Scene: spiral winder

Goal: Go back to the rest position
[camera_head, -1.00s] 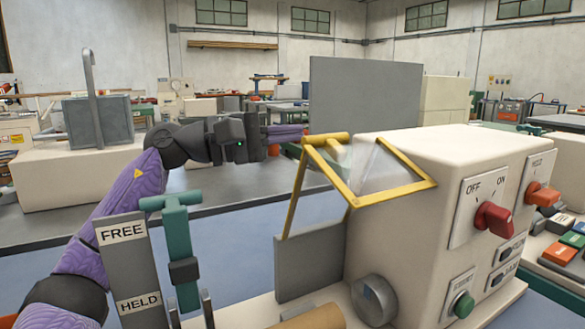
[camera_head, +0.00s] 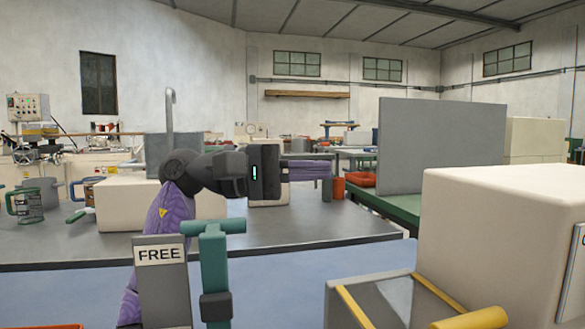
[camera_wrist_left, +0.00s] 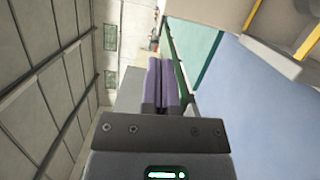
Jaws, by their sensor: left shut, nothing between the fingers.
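My left gripper (camera_head: 326,170) reaches in from the left in the head view. Its purple fingers are together with nothing between them, pointing right in mid-air. They also show side by side in the left wrist view (camera_wrist_left: 160,64). The winder's cream housing (camera_head: 505,235) stands at the right, clear of the fingers. Its yellow-framed guard (camera_head: 352,308) shows low in front of the housing, cut off by the bottom edge. A teal T-shaped lever (camera_head: 213,262) stands beside a grey plate marked FREE (camera_head: 160,254), below my left forearm. My right gripper is out of view.
A grey upright panel (camera_head: 440,145) stands behind the housing on a green bench. A grey table (camera_head: 290,226) lies behind my arm, with a cream block (camera_head: 122,205) and mugs (camera_head: 24,204) at the left. The air around the fingers looks free.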

